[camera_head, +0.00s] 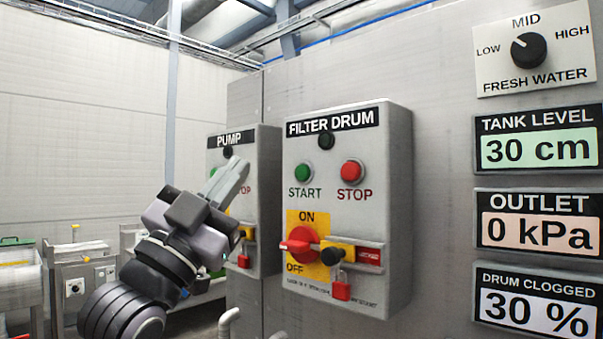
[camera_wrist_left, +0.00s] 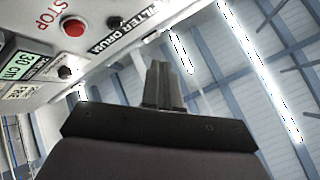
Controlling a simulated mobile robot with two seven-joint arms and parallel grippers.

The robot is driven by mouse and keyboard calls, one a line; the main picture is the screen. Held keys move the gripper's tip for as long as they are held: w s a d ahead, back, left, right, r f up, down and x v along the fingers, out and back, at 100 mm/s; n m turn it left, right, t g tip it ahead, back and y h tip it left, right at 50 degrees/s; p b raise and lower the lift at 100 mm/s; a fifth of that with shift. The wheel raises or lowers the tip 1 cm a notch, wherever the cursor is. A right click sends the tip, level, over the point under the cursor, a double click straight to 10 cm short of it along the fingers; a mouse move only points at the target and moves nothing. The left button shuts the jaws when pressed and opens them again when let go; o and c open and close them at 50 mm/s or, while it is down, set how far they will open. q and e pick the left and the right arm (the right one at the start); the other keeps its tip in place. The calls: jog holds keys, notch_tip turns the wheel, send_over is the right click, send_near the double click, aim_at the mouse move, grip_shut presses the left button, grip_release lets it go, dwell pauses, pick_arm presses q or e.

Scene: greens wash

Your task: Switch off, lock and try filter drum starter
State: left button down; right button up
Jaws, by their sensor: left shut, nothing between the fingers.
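The grey FILTER DRUM starter box (camera_head: 393,165) is on the wall. It has a dark lamp (camera_head: 326,141), a green START button (camera_head: 304,173) and a red STOP button (camera_head: 352,172), which also shows in the left wrist view (camera_wrist_left: 74,27). Its red rotary handle (camera_head: 299,246) sits on a yellow ON/OFF plate, looking roughly crosswise; its exact setting is unclear. A yellow slide with a black knob (camera_head: 332,256) reaches the handle's right side. A red label is beside it, and a red padlock (camera_head: 341,290) hangs below. My left gripper (camera_head: 236,174) is shut and empty, left of the box; its fingers show in the wrist view (camera_wrist_left: 163,88).
A PUMP starter box (camera_head: 268,165) stands behind my left gripper, partly hidden, with its own red padlock (camera_head: 244,261). Right are a FRESH WATER knob (camera_head: 528,50) and displays reading 30 cm (camera_head: 537,138), 0 kPa (camera_head: 540,222) and 30 % (camera_head: 538,300).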

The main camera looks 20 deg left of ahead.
aim_at(303, 173)
pick_arm(q)
jog(key=w+d, duration=0.3)
jog(key=w, duration=0.5)
jog(key=shift+w+p, duration=0.15)
jog(key=shift+p, duration=0.2)
dwell(1.3)
dwell(0.5)
jog(key=shift+w+d, duration=0.15)
jog(key=shift+w, duration=0.25)
